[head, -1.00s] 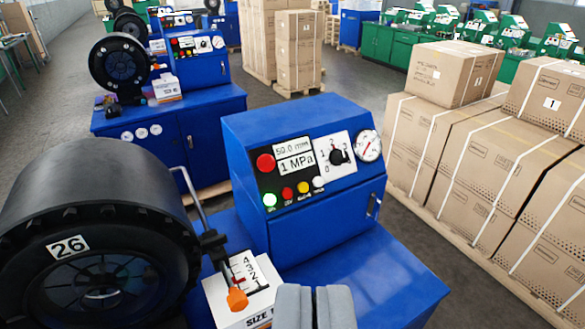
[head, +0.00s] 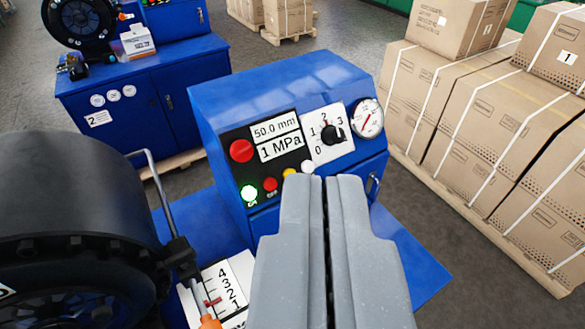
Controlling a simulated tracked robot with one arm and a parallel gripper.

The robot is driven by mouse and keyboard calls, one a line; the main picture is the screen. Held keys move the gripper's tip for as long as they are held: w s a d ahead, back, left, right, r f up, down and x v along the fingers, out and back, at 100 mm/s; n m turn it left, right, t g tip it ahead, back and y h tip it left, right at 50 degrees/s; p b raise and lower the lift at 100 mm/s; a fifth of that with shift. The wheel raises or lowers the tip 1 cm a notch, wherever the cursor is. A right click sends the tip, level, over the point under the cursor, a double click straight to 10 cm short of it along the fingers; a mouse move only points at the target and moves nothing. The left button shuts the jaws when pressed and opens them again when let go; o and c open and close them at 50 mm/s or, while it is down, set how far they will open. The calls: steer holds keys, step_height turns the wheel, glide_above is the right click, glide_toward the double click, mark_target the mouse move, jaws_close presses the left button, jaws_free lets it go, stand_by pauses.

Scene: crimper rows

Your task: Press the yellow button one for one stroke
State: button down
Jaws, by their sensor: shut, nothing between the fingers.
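The blue control box (head: 290,90) stands ahead with a black panel on its sloped face. The yellow button (head: 288,172) is in the lower button row, partly hidden behind my gripper's left finger. To its left are a small red button (head: 270,184) and a lit green button (head: 249,192); to its right is a white button (head: 308,166). My gripper (head: 323,180) is shut and empty, with its fingertips in front of the panel's lower edge, right of the yellow button in the picture. I cannot tell whether the fingers touch the panel.
A large red button (head: 241,151), displays reading 50.0 mm and 1 MPa, a black dial (head: 333,134) and a gauge (head: 367,118) share the panel. A black crimper head (head: 75,215) and a lever with an orange knob (head: 209,322) are at left. Strapped cartons (head: 460,120) stand at right.

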steer(key=w+d+f+t+h+p, duration=0.1)
steer(key=w+f+p, duration=0.2)
steer(key=w+f, duration=0.45)
steer(key=w+f+h+p, duration=0.15)
steer(key=w+f, duration=0.25)
steer(key=w, duration=0.7)
steer(key=w+f+n+t+y+p, duration=0.1)
steer(key=w+f+p, duration=0.2)
steer(key=f, duration=0.6)
steer(key=w+d+f+y+p, duration=0.1)
steer(key=w+f+y+p, duration=0.1)
steer(key=f, duration=0.7)
steer(key=shift+w+d+f+n+t+p, duration=0.25)
steer(key=shift+w+n+t+p, duration=0.25)
steer(key=shift+w, duration=0.5)
steer(key=w+a+f+b, duration=0.4)
steer(key=w, duration=0.2)
steer(key=shift+f, duration=0.35)
steer(key=shift+w+a+f+b, duration=0.15)
steer(key=shift+w+a+b, duration=0.15)
steer(key=shift+b, duration=0.3)
